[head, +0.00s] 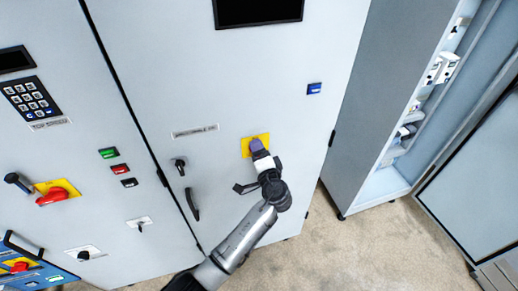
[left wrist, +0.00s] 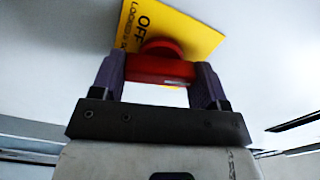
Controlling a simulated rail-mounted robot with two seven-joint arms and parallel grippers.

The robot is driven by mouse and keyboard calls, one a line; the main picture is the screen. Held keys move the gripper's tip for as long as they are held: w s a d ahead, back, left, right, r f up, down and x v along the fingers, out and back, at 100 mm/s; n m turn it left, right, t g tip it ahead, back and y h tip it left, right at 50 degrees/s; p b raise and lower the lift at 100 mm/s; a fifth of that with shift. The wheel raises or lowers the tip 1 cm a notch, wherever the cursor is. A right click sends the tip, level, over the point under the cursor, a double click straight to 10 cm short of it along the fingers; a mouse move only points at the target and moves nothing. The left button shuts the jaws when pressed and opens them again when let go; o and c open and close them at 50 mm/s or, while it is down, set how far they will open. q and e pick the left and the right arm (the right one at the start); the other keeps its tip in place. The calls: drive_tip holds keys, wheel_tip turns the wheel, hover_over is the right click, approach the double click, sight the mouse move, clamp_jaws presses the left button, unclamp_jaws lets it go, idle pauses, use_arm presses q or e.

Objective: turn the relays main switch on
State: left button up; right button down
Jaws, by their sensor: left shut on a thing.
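The switch is a red rotary handle (left wrist: 162,66) on a yellow plate (left wrist: 200,32) marked "OFF" and "LOCKED" in the left wrist view. The yellow plate (head: 247,143) is on the middle cabinet door in the head view. There my left gripper (head: 256,145) covers the red handle. In the left wrist view, the purple fingers of my left gripper (left wrist: 160,78) are on both sides of the red handle and shut on it. The handle lies crosswise between the fingers. The right gripper is not in view.
A black door handle (head: 192,204) and a small black key switch (head: 180,166) are left of the gripper. A blue button (head: 314,88) is at upper right. Another red switch (head: 52,197) is on the left cabinet. An open cabinet (head: 385,184) stands at right.

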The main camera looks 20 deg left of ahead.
use_arm(q)
drive_tip(key=shift+m+p, duration=0.65)
drive_tip(key=shift+m, duration=0.55)
drive_tip(key=o, duration=0.9)
drive_tip(key=shift+o, duration=0.2)
drive_tip(key=v, duration=1.3)
drive_tip(key=shift+s+d, duration=0.2)
drive_tip(key=shift+s, duration=0.15)
